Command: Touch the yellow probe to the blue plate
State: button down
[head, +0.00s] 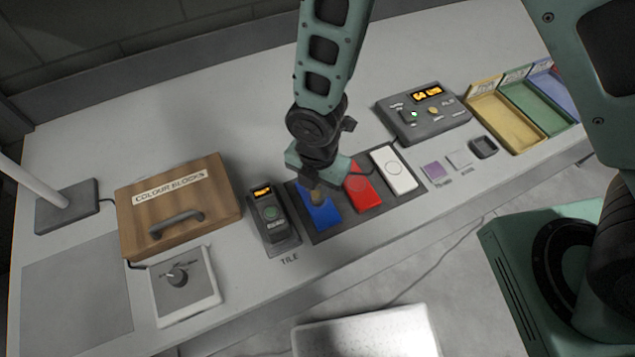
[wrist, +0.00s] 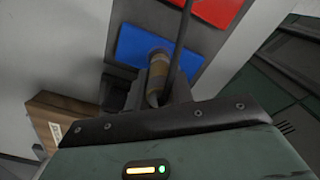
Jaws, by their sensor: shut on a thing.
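The blue plate (head: 325,218) lies at the left end of a dark tray (head: 375,217) on the bench. My gripper (head: 318,186) points down over it and is shut on the yellow probe (head: 317,197), a dull yellow-brown cylinder. In the wrist view the probe (wrist: 158,68) sits between the fingers (wrist: 158,84), its far end over the middle of the blue plate (wrist: 131,44). I cannot tell whether the tip touches the plate.
A red plate (head: 362,190) and a white plate (head: 394,169) share the tray. A dark TILE meter (head: 271,214) stands close on the left, beside a wooden box (head: 180,205). A grey display unit (head: 424,112) and coloured bins (head: 505,118) are at right.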

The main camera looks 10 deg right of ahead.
dwell(0.5)
jog(key=shift+r+p, duration=2.75)
jog(key=shift+r, duration=0.8)
